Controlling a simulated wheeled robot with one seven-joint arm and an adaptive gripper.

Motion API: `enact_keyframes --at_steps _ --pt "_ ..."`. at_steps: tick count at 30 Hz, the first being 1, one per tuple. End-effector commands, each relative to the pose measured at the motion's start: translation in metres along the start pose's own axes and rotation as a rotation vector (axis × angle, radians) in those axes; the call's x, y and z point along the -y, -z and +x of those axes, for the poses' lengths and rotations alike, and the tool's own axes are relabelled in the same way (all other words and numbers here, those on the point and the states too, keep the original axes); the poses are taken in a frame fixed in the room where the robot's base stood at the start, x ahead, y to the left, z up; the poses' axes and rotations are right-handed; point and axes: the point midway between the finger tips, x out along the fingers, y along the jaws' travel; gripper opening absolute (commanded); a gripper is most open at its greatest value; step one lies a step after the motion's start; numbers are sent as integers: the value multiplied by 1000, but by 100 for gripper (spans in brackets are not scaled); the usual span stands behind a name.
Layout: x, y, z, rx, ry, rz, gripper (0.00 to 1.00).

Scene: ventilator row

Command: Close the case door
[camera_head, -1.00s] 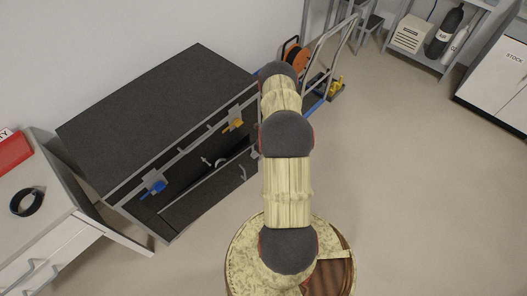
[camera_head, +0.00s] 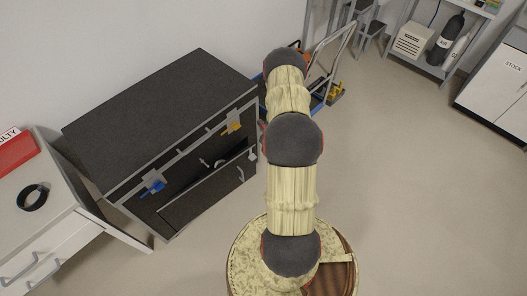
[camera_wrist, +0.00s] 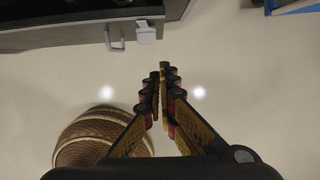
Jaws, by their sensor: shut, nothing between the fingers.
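The case (camera_head: 160,115) is a large dark box with grey metal edges, standing at left in the head view. Its front has a blue latch (camera_head: 153,187), a yellow latch (camera_head: 232,128) and a dark opening. A dark door panel (camera_head: 208,190) with a grey rim lies low across the front; I cannot tell its exact angle. In the wrist view, a dark edge of the case (camera_wrist: 75,32) with a grey handle and catch crosses the top left. My gripper (camera_wrist: 163,72) is shut and empty over bare floor, just below and right of the catch, apart from it. My arm hides it in the head view.
A white drawer unit (camera_head: 60,240) with a black ring and red box stands left of the case. A trolley (camera_head: 335,55) stands behind my arm. A shelf with cylinders (camera_head: 450,38) and a white cabinet (camera_head: 497,85) are far right. The floor (camera_head: 420,190) at right is clear.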

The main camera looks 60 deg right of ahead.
Motion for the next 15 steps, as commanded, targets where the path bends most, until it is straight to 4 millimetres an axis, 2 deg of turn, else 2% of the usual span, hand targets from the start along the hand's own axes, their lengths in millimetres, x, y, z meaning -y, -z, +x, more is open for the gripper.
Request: enact_keyframes --at_steps 2,4,8,10,12,15 --pt "6 7 -3 -3 1 15 0" --pt "11 22 0 -14 -2 40 0" --pt "17 72 13 -52 -26 147 0" --pt "9 100 21 -62 -67 286 0" --pt "-2 116 28 -60 -111 470 0" --pt "-18 131 34 -52 -178 776 0"
